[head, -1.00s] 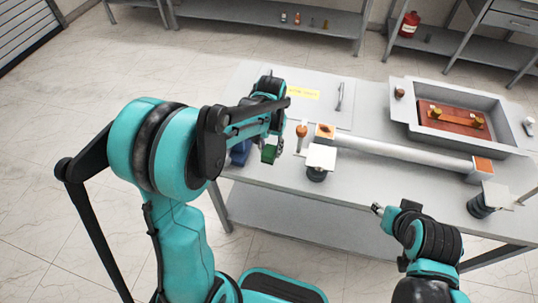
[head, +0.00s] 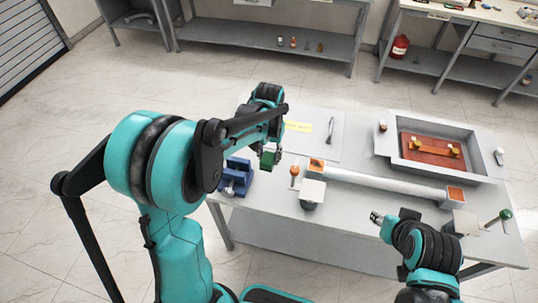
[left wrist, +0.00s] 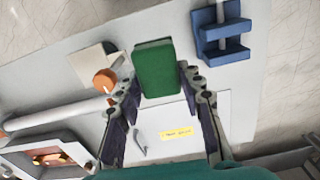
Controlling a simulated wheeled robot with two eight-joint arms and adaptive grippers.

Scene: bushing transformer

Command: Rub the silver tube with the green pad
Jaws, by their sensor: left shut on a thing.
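The silver tube (head: 385,187) lies across the table's front half on end supports with orange-brown faces. Its near-left part also shows in the left wrist view (left wrist: 62,114). My left gripper (head: 272,152) is shut on the green pad (left wrist: 157,68), a dark green block held between its fingers. In the head view the pad (head: 267,159) hangs above the table, to the left of the tube's left end and apart from it. My right gripper (head: 378,218) is in front of the tube, small in view; its jaw opening is unclear.
A blue holder (head: 236,178) stands at the table's left edge. An orange-topped peg (head: 294,172) and a white-topped stand (head: 312,191) are by the tube's left end. A grey tray (head: 384,146) is behind the tube.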

